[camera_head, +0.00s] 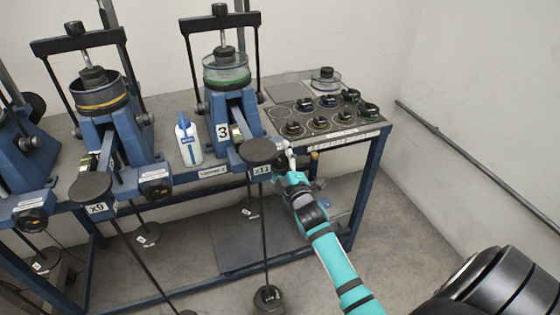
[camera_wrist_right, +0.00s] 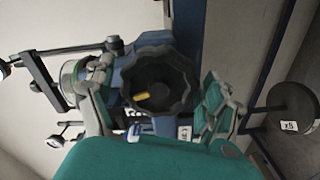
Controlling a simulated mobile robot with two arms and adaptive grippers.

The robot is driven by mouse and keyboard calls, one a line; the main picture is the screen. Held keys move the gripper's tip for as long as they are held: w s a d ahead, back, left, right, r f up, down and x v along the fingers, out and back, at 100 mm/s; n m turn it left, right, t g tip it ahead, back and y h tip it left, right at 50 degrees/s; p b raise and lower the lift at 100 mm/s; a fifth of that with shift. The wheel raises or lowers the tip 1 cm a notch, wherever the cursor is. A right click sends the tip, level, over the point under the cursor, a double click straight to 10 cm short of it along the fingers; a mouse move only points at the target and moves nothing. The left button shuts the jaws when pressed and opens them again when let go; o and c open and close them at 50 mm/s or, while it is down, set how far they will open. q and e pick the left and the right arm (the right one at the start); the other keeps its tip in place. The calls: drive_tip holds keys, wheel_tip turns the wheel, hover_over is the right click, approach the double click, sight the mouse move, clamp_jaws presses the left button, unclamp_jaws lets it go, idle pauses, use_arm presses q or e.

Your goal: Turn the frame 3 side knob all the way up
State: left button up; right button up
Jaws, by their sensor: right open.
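Frame 3 (camera_head: 222,100) is a blue lever frame with a "3" plate, at the right of the row in the head view. Its black fluted side knob (camera_wrist_right: 160,78) fills the middle of the right wrist view, with a yellow mark on its face. In the head view the knob is mostly hidden at the gripper. My right gripper (camera_head: 289,158) is at the knob's front, to the right of the x11 disc. In the wrist view its open fingers (camera_wrist_right: 157,82) stand on either side of the knob; I cannot tell whether they touch it. My left gripper is not in view.
A black round disc (camera_head: 257,151) on the x11 lever sits close left of my gripper. A panel of several black dials (camera_head: 320,122) lies right behind it. A white-and-blue bottle (camera_head: 188,142) stands between the frames. Floor at the right is clear.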

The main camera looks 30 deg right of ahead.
drive_tip(key=shift+s, duration=0.1)
drive_tip(key=shift+s+a+r+p, duration=0.1)
drive_tip(key=shift+s+a+p, duration=0.05)
drive_tip(key=shift+s+p, duration=0.2)
drive_tip(key=p+v, duration=0.2)
drive_tip(key=v, duration=0.2)
drive_tip(key=shift+s+a, duration=0.15)
drive_tip(key=shift+s, duration=0.5)
